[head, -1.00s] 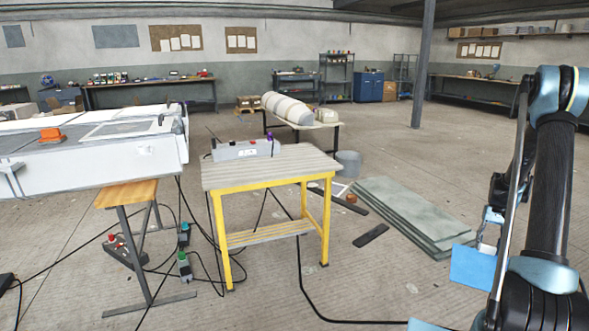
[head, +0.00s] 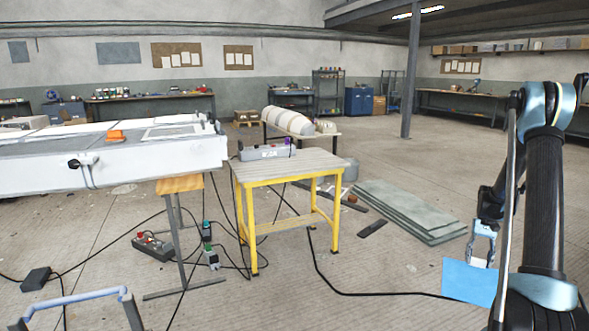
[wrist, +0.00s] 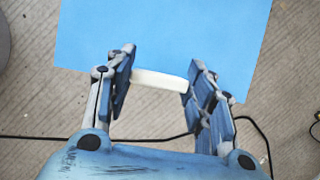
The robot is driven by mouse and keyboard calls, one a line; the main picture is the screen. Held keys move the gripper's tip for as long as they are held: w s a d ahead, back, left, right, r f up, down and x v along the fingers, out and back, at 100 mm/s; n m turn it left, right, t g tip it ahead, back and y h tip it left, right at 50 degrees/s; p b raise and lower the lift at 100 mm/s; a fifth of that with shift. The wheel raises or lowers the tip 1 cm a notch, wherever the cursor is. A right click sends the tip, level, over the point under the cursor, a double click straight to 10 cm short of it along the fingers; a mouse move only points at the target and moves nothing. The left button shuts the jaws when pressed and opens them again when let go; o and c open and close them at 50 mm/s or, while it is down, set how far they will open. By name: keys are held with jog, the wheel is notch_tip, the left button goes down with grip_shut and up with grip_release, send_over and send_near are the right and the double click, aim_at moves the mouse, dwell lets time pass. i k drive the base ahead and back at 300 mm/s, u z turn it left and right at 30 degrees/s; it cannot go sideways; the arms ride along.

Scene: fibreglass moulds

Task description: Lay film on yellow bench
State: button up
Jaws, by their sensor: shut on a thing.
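The film is a flat blue sheet (head: 470,282) at the lower right of the head view, and it fills the top of the wrist view (wrist: 165,35). My gripper (wrist: 158,78) is shut on a pale strip (wrist: 160,79) at the film's near edge, between its two fingers. In the head view my gripper (head: 482,245) is partly seen beside the film, above the floor. The yellow bench (head: 288,167) has a grey slatted top and yellow legs. It stands mid-view, left of the film and apart from it. A grey power strip (head: 267,152) lies along its back edge.
Black cables (head: 345,291) run across the floor. Grey-green sheets (head: 410,208) lie stacked right of the bench. The bench top's front part is clear.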

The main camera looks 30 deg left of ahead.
aim_at(318, 160)
jog(key=k, duration=0.4)
jog(key=u, duration=1.55)
jog(key=i, duration=1.7)
